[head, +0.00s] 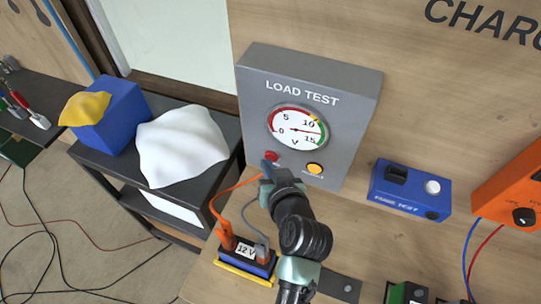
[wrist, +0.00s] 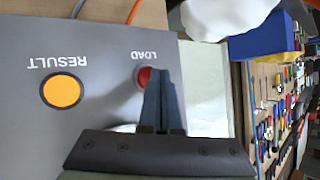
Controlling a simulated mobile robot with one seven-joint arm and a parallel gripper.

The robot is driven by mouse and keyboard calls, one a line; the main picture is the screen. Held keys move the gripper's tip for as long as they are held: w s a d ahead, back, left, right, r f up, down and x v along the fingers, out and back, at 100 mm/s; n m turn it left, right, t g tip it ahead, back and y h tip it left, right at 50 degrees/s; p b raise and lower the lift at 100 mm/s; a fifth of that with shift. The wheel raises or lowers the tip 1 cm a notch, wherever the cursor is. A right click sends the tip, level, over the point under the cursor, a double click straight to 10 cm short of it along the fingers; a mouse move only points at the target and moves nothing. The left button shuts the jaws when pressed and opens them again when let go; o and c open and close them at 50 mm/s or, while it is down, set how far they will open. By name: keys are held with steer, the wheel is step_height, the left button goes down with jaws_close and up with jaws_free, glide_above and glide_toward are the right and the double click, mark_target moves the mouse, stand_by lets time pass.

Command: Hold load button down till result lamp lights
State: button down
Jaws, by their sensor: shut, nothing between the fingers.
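The grey load tester (head: 355,100) stands upright against the wooden back wall, with a round volt gauge (head: 298,128) whose needle points right, between 10 and 15. Its red load button (head: 272,156) is below the gauge; it also shows in the wrist view (wrist: 143,77), partly hidden by my fingers. My gripper (head: 267,168) is shut and empty, its fingertips at the load button (wrist: 158,72). They look in contact with it, but I cannot tell how far it is pressed. The result lamp (head: 315,168) is bright orange, also in the wrist view (wrist: 62,91), and looks lit.
A 12 V battery (head: 247,262) with orange and grey leads sits on the bench below the tester. A blue box (head: 410,190) and an orange charger (head: 510,190) are at right. A dark cart (head: 120,175) with a white cloth (head: 180,147) stands at left.

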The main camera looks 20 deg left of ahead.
steer(key=shift+s, duration=0.55)
steer(key=s+p, duration=0.1)
steer(key=s, duration=0.4)
steer(key=shift+a, duration=0.1)
stand_by(0.6)
